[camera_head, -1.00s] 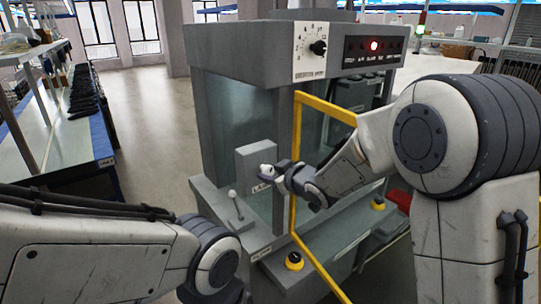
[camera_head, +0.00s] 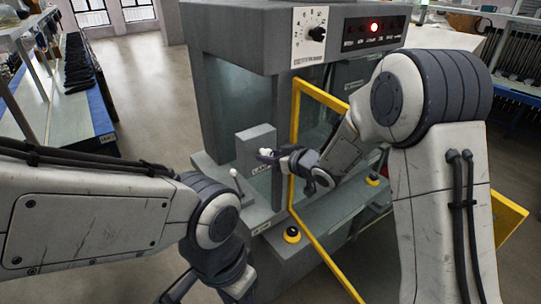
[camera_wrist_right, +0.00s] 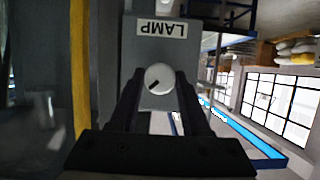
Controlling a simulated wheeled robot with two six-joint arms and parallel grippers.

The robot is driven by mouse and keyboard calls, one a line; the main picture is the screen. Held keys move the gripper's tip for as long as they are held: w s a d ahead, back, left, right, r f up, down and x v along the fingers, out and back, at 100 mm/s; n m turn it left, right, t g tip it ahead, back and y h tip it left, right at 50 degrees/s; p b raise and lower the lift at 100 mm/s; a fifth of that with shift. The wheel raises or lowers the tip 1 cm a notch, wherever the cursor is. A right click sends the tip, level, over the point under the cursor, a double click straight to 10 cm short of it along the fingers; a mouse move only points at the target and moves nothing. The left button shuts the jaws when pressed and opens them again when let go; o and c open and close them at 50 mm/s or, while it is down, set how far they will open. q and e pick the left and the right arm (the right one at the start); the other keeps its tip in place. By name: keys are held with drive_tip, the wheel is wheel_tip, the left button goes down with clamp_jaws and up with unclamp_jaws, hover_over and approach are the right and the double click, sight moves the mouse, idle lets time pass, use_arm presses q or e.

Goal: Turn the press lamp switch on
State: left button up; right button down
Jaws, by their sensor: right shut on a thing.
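The lamp switch is a round white knob (camera_wrist_right: 158,77) with a dark pointer mark, which points to the lower left in the right wrist view. It sits on a grey box (camera_head: 255,146) with a LAMP label (camera_wrist_right: 161,29), on the front of the grey press (camera_head: 232,45). My right gripper (camera_head: 268,155) is at the knob, its dark fingers on either side of it, shut on it. In the head view the fingers partly cover the knob. My left arm comes in from the left; its gripper does not show clearly.
A yellow frame (camera_head: 296,130) stands close to my right forearm. A lever with a pale ball (camera_head: 234,173) is left of the box. A dial (camera_head: 316,33) and a lit red lamp (camera_head: 374,27) are on the press top. A yellow-and-black button (camera_head: 292,235) is below.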

drive_tip(key=shift+c, duration=1.9)
unclamp_jaws()
drive_tip(key=b+v, duration=0.1)
drive_tip(key=v, duration=0.6)
drive_tip(key=shift+d+b, duration=0.15)
drive_tip(key=shift+b, duration=0.2)
drive_tip(key=shift+s, duration=0.2)
drive_tip(key=s+f+g+h, duration=0.2)
drive_tip(key=s+g, duration=0.1)
drive_tip(key=s, duration=0.8)
drive_tip(key=s+f+g+h+b, duration=0.1)
drive_tip(key=s+f+g+h, duration=0.1)
drive_tip(key=s, duration=0.9)
drive_tip(key=s+f+g+h+b, duration=0.1)
drive_tip(key=s+g, duration=0.4)
drive_tip(key=s, duration=0.7)
wheel_tip(320, 180, down, 2)
drive_tip(key=shift+f+g+h, duration=0.25)
drive_tip(key=shift+g+h, duration=0.15)
drive_tip(key=shift+h, duration=0.5)
